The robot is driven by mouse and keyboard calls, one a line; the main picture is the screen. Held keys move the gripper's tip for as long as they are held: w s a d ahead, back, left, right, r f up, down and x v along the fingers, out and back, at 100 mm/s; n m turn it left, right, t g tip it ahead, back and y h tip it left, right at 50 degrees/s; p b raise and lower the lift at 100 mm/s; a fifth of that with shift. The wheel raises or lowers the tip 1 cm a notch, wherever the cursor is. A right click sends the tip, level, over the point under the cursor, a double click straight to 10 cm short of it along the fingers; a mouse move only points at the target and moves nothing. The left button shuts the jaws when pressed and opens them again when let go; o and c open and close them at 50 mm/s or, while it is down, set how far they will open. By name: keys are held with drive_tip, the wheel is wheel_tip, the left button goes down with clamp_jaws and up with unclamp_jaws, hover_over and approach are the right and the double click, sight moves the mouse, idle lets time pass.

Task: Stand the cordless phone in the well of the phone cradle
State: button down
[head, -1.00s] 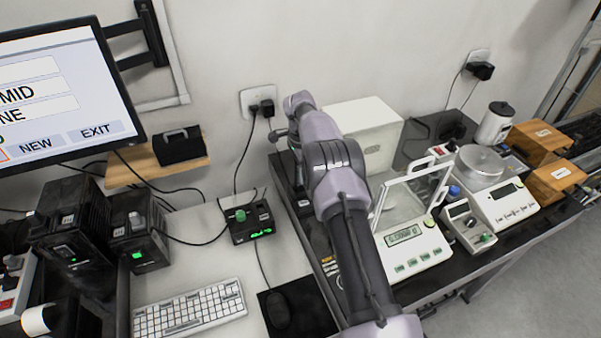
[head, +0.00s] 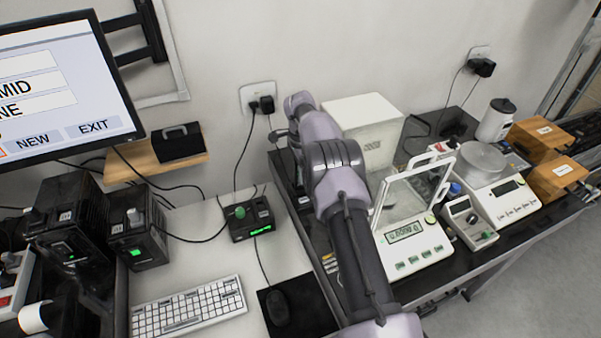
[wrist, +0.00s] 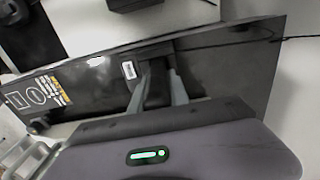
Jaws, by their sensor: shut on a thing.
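My gripper (wrist: 157,88) shows in the wrist view with its two grey fingers on either side of a dark, narrow thing, which I take to be the cordless phone (wrist: 157,84). It is shut on it. The phone's lower end is hard to make out against the black surface beyond. A dark block with a small white label (wrist: 129,70) lies just beyond the fingers; it may be the phone cradle, but I cannot tell whether the phone touches it. In the head view my arm hides most of this area, and phone and cradle cannot be told apart there.
The black table (wrist: 220,58) carries a balance with a glass shield (head: 412,240) and a white box (head: 365,125) close to my arm. A small black device with a green knob (head: 250,220), a keyboard (head: 190,308) and a mouse (head: 278,307) are on the left. The wall is close behind.

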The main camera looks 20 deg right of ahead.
drive_tip(key=shift+f, duration=0.15)
drive_tip(key=c, duration=0.6)
unclamp_jaws()
drive_tip(key=shift+r+p, duration=2.5)
drive_tip(key=shift+r, duration=1.35)
drive_tip(key=shift+f, duration=0.1)
